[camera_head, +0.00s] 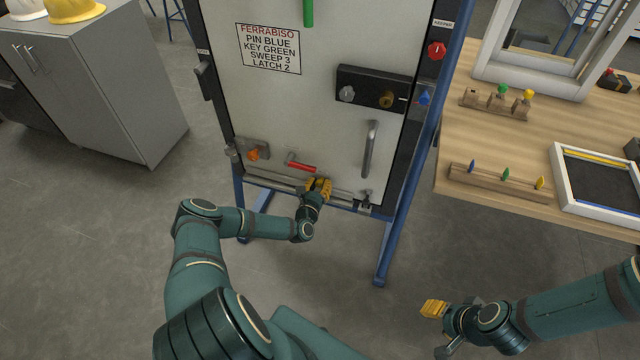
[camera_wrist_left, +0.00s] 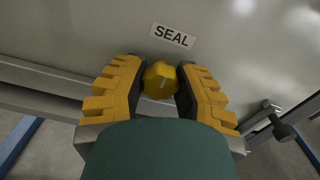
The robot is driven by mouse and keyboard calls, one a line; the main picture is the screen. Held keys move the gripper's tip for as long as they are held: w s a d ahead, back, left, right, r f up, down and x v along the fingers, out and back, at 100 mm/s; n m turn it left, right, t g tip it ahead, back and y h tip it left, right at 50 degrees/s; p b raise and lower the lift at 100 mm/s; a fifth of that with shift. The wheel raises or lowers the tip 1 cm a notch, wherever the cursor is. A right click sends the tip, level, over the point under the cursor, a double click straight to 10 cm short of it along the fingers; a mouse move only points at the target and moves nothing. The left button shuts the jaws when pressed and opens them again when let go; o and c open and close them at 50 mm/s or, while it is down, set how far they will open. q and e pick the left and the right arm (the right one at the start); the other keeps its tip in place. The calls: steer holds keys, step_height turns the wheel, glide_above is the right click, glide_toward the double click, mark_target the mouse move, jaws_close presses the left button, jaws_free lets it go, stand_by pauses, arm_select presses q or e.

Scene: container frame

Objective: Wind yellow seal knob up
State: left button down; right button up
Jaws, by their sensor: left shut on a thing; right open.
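The yellow seal knob (camera_wrist_left: 159,80) sits low on the pale door panel, just below a label reading SEAL (camera_wrist_left: 172,35). My left gripper (camera_wrist_left: 160,84) has its yellow fingers on either side of the knob and is shut on it. In the head view my left gripper (camera_head: 318,187) is at the bottom of the door (camera_head: 318,100) and covers the knob. My right gripper (camera_head: 436,325) is open and empty, low over the floor in front of the table, away from the door.
A red handle (camera_head: 301,166) and an orange knob (camera_head: 253,154) are left of my left gripper. A metal bar (camera_head: 270,184) runs along the door's bottom, with a dark latch (camera_head: 364,200) at right. A wooden table (camera_head: 500,145) with key racks and frames stands right. Blue stand legs (camera_head: 386,250) reach the floor.

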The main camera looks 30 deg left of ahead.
stand_by(0.5)
arm_select(q)
steer(key=c, duration=0.6)
jaws_free()
steer(key=v, duration=1.2)
